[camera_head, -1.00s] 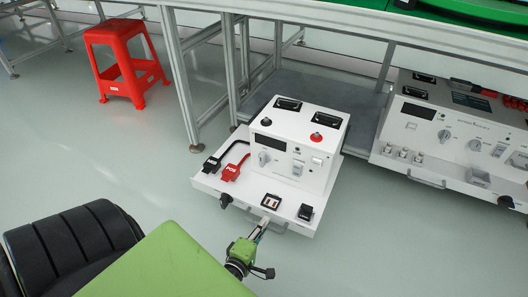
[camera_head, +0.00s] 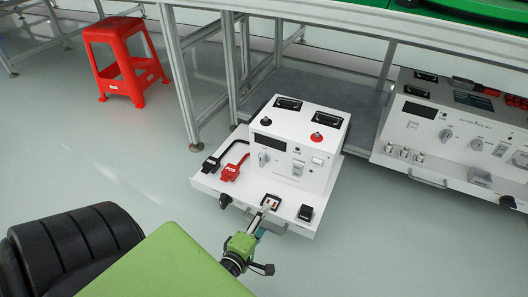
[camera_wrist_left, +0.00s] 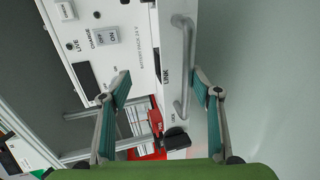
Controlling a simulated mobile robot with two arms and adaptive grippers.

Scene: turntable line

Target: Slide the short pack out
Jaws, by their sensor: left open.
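The short pack (camera_head: 295,158) is a white box with terminals, switches and a display. It stands on a white base (camera_head: 212,183) that juts out from under the bench. My left gripper (camera_head: 264,212) is at the base's front edge. In the left wrist view its fingers (camera_wrist_left: 162,80) are open, one on each side of the front edge and handle in the picture. Contact cannot be told. My right gripper is out of view.
A wider white pack (camera_head: 455,130) stands at right under the bench frame (camera_head: 175,70). Black and red connectors (camera_head: 231,172) lie on the base's left side. A red stool (camera_head: 122,60) stands at the back left. Floor in front and left is clear.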

